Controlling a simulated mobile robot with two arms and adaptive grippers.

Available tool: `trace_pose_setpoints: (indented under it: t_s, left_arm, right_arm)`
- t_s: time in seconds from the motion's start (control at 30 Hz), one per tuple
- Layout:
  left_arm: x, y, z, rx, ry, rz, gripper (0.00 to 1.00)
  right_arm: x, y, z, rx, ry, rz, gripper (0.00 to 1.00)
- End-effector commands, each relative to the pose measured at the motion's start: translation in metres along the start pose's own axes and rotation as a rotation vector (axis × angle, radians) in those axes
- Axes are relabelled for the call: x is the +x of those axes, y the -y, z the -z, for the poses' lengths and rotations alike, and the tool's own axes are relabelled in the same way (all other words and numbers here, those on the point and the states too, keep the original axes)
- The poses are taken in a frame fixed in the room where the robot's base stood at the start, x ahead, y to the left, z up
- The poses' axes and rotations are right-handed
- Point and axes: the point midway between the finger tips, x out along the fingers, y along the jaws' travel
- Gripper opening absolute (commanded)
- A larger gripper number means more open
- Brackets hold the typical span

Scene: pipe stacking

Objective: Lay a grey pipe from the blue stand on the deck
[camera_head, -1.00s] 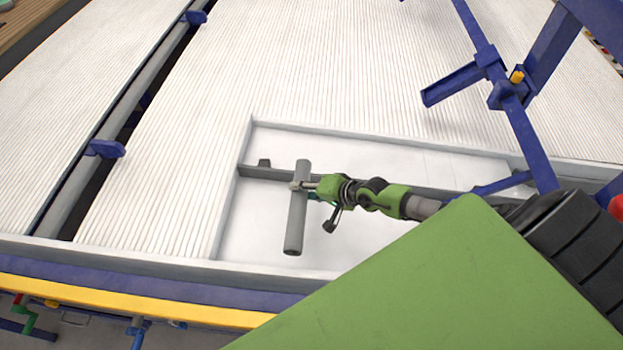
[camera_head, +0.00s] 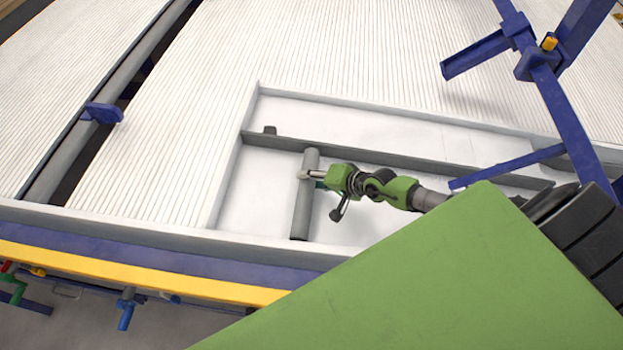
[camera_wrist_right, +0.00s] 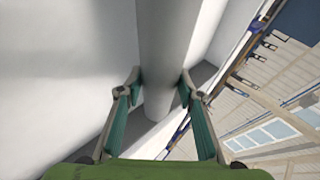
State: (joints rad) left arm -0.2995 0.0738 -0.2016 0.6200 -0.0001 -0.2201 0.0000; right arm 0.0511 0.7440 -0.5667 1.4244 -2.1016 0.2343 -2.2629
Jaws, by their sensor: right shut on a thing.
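A short grey pipe (camera_head: 304,215) is held by my right gripper (camera_head: 310,175) near its far end. It lies over the white recessed part of the deck (camera_head: 265,185), between the dark crossbar and the front rim. I cannot tell whether it touches the floor there. In the right wrist view the pipe (camera_wrist_right: 165,50) runs between the two fingers of the right gripper (camera_wrist_right: 161,88), which are shut on it. A blue stand (camera_head: 555,95) rises at the right, partly cut off by the picture edge. My left gripper is not in view.
The dark crossbar (camera_head: 390,157) spans the recess beyond the pipe. White ribbed panels (camera_head: 170,150) cover the deck to the left. A long grey pipe (camera_head: 75,155) lies in a gap further left. A yellow and blue edge (camera_head: 130,270) borders the front.

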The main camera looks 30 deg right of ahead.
Motion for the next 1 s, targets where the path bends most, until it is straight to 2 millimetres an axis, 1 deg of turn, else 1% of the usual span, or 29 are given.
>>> trace_pose_setpoints:
  t_s: [0.2, 0.23, 0.3, 0.57, 0.63, 0.73, 0.87, 1.0]
  left_arm:
    - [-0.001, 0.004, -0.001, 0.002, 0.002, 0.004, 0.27]
    - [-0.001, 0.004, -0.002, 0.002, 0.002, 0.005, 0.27]
    - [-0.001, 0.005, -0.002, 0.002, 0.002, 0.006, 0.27]
    - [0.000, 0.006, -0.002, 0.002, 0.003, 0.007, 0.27]
    - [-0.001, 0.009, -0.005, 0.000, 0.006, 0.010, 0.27]
    - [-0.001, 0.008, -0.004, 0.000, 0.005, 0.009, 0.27]
    - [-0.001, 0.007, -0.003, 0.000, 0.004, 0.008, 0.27]
    - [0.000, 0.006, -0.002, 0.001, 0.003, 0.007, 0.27]
  right_arm:
    - [0.000, 0.001, 0.001, 0.000, -0.001, 0.002, 0.08]
    - [0.000, 0.001, 0.001, 0.000, -0.001, 0.002, 0.39]
    - [0.000, 0.001, 0.001, 0.000, -0.001, 0.002, 0.53]
    - [0.000, 0.000, 0.000, 0.000, 0.000, 0.000, 0.53]
    - [-0.001, 0.000, 0.000, 0.000, 0.000, 0.000, 0.53]
    - [-0.006, 0.000, 0.000, -0.001, 0.001, 0.000, 0.53]
    - [-0.023, -0.001, -0.001, -0.001, 0.001, -0.001, 0.53]
    - [-0.052, -0.002, -0.001, -0.002, 0.002, -0.003, 0.53]
